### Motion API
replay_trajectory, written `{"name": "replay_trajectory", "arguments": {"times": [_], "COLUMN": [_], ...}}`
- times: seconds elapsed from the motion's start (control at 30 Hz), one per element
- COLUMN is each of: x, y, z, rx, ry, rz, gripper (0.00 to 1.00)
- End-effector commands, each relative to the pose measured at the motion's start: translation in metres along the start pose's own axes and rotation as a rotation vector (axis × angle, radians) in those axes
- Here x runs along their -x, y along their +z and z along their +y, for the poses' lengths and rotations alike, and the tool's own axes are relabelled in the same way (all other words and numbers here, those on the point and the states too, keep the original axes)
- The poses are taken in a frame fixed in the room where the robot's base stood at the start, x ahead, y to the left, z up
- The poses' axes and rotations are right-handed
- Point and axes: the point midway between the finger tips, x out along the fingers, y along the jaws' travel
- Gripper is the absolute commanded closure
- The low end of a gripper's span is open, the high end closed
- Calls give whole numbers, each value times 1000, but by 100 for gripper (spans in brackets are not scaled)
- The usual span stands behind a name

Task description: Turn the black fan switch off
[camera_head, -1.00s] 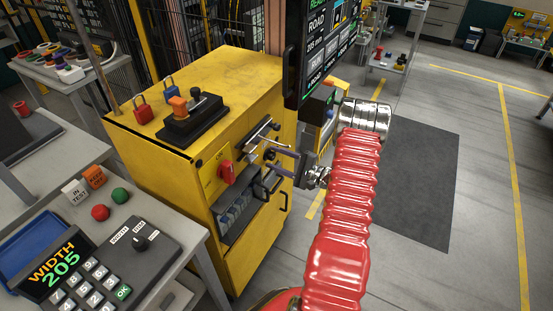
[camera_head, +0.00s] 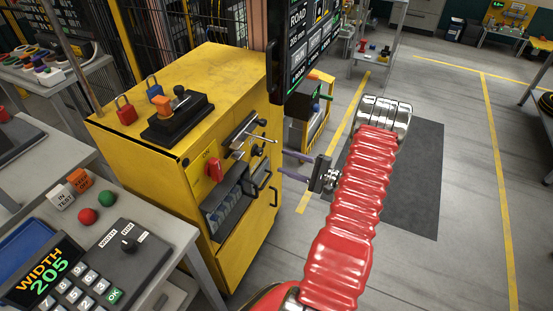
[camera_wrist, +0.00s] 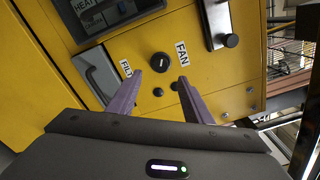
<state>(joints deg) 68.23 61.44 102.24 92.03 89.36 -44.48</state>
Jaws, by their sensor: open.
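The black fan switch (camera_wrist: 160,62) is a round knob on the yellow panel in the wrist view, beside the FAN label (camera_wrist: 182,54). A short white mark shows on its face; I cannot read its on or off position. My gripper (camera_wrist: 160,76) has two purple fingers, apart and empty, with the knob showing between their tips at a distance. In the head view my gripper (camera_head: 284,162) is to the right of the yellow cabinet (camera_head: 230,75), its fingers pointing left toward the panel with a gap. The small knobs on that side are hard to tell apart there.
A red switch (camera_head: 215,169) marked ON sits on the cabinet. A metal lever (camera_head: 240,147) and handles stick out from its side. In the wrist view a FILT label (camera_wrist: 126,68) and a grey handle (camera_wrist: 97,72) lie left of the knob. Open floor lies right of the arm.

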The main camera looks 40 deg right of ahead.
Motion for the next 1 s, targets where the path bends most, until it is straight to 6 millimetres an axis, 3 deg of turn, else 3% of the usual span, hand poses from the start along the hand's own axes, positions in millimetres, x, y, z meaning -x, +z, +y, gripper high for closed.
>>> {"name": "replay_trajectory", "arguments": {"times": [0.1, 0.3, 1.0], "x": [20, 37, 38], "y": [-1, 0, 0], "z": [0, 0, 0], "rx": [0, 0, -5], "ry": [-1, 0, 1], "rz": [2, 0, 0], "gripper": [54, 54, 54]}}
